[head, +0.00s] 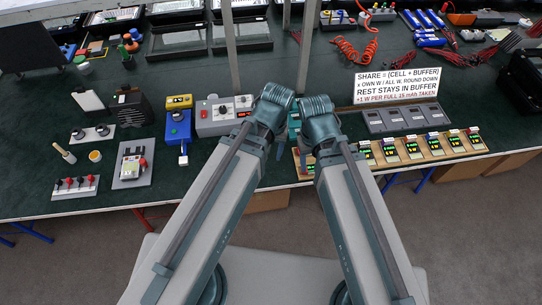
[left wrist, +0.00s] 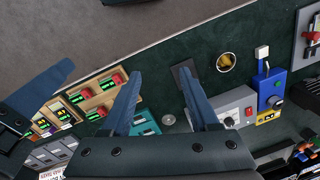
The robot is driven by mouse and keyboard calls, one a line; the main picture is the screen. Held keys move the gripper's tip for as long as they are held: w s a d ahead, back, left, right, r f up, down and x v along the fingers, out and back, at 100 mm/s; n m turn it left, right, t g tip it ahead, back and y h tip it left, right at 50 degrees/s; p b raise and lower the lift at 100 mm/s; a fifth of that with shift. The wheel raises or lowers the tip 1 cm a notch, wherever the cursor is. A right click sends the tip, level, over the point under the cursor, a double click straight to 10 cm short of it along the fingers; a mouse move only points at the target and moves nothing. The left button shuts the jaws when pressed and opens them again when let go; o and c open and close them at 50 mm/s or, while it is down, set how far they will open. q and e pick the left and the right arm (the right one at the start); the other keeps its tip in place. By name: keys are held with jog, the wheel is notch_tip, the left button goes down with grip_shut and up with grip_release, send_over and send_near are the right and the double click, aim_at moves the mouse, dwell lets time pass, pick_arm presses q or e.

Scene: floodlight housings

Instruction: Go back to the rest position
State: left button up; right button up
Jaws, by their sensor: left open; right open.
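In the left wrist view my left gripper (left wrist: 159,71) has its two blue fingers spread apart, with nothing between them, over the dark green bench top. A blue finger of my right gripper (left wrist: 42,92) shows at the left edge of that view; the rest of that gripper is cut off, and nothing is seen held. In the head view both arms reach forward from the bottom, and their wrists come close together over the front of the bench. The arm links there mostly hide the gripper fingers.
Green bench (head: 225,172) carries a grey control box (head: 222,115), a blue device (head: 178,127), a row of meters on wooden bases (head: 435,147) and a printed sign (head: 397,84). Grey posts rise behind my wrists. Open floor (head: 480,240) lies in front of the bench.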

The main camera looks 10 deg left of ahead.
pick_arm(q)
jog(key=s+m, duration=0.1)
jog(key=s+d+m, duration=0.1)
jog(key=m, duration=0.1)
jog(key=shift+s, duration=0.1)
